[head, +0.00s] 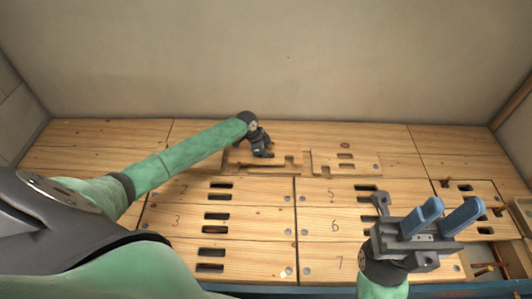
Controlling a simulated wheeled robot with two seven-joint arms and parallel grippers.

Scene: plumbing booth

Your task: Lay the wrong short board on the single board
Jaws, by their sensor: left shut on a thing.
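My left gripper (262,151) is at the back middle of the wooden surface, shut on a short notched board (278,165). The gripper hides part of that board, and I cannot tell whether the board is lifted or rests on what lies under it. Another short board (327,165) with cut-outs and dark slots lies just to its right. I cannot tell by sight which board is the single board. My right gripper (444,217) is at the front right with its blue fingers apart, open and empty.
Numbered wooden boards with dark slots (245,240) cover the front and middle. A smaller slotted panel (470,190) lies at the right, above an open compartment (487,270) at the front right. A plain wall (290,60) closes the back. The back right boards (440,140) are clear.

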